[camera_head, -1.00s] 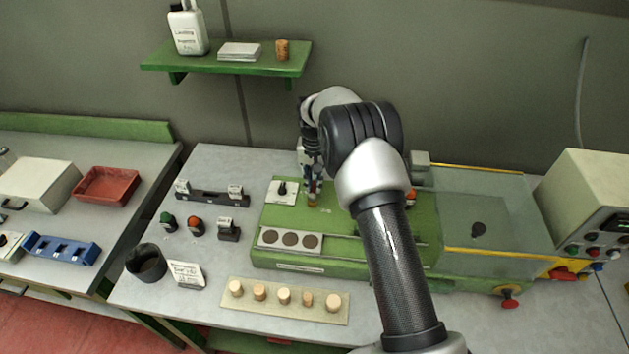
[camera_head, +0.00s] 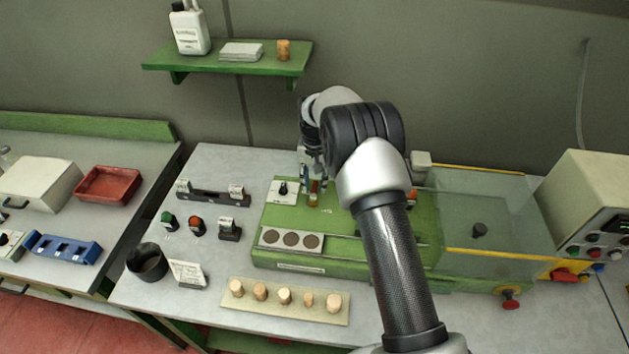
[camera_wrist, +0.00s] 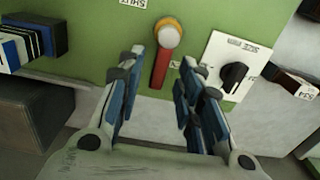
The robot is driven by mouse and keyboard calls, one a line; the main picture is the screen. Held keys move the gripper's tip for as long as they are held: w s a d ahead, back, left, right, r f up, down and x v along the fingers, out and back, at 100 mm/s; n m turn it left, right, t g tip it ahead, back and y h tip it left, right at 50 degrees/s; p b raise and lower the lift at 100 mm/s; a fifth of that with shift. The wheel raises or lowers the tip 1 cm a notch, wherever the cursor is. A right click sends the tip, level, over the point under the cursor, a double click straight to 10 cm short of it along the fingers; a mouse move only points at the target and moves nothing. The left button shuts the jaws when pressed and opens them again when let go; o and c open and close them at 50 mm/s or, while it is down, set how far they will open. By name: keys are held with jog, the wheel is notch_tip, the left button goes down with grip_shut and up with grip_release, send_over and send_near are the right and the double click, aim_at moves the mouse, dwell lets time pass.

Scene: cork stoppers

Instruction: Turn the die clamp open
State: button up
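The die clamp shows in the wrist view as a red lever (camera_wrist: 160,70) with a round hub (camera_wrist: 166,33), orange-rimmed with a pale top, on the green machine top (camera_wrist: 90,25). The lever points from the hub down toward my gripper (camera_wrist: 162,68). My gripper is open, with one blue-padded finger on each side of the lever and gaps visible on both sides. A "SHUT" label (camera_wrist: 133,3) lies beyond the hub, upside down. Another label is mostly hidden behind the right finger. In the head view my gripper (camera_head: 313,180) is over the machine's back left, partly hidden by my arm.
A black rotary knob (camera_wrist: 233,75) on a white plate stands close to the right finger; it also shows in the head view (camera_head: 283,188). A strip with three dark discs (camera_head: 268,237) is at the machine's front. Several corks stand on a board (camera_head: 246,303) in front.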

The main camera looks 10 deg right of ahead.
aim_at(314, 185)
notch_tip(314, 185, up, 12)
dwell(0.4)
dwell(0.3)
